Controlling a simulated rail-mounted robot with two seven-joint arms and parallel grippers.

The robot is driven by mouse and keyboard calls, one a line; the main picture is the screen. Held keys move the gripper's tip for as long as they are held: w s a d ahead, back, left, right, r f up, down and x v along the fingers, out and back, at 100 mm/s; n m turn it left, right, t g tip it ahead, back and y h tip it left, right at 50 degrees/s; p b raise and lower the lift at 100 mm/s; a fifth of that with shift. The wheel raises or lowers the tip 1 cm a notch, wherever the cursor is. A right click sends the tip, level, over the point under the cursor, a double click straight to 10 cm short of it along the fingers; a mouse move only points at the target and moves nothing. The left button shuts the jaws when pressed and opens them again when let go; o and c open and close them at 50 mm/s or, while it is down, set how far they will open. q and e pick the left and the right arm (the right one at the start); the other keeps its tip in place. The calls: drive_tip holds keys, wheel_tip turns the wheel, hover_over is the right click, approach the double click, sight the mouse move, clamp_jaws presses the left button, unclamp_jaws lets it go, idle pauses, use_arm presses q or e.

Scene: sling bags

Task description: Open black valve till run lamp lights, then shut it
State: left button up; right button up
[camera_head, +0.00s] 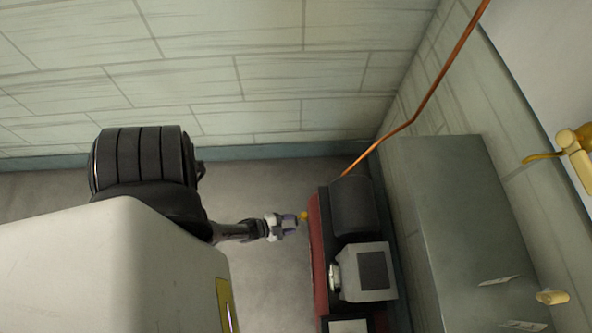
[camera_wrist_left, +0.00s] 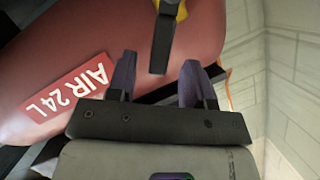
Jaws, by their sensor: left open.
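In the left wrist view, a black bar-like handle (camera_wrist_left: 163,42) with a yellow part (camera_wrist_left: 181,10) beside its top stands in front of the red tank; it looks like the black valve. My left gripper (camera_wrist_left: 157,78) is open, its two purple-grey fingers pointing toward the handle. The handle's lower end shows between the fingertips; I cannot tell whether they touch it. In the head view my left gripper (camera_head: 297,221) is at the left side of the red tank (camera_head: 317,250), next to a small yellow part (camera_head: 304,216). I cannot make out a run lamp.
The tank bears a label reading AIR 24 L (camera_wrist_left: 72,92). Above it are a dark cylinder (camera_head: 352,205) and a pale box (camera_head: 363,270). An orange pipe (camera_head: 430,90) rises along the wall. A grey cabinet (camera_head: 450,220) stands right. Floor left of the tank is clear.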

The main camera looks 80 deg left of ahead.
use_arm(q)
drive_tip(key=p+v, duration=0.2)
drive_tip(key=v, duration=0.9)
drive_tip(key=shift+w, duration=0.1)
idle(0.4)
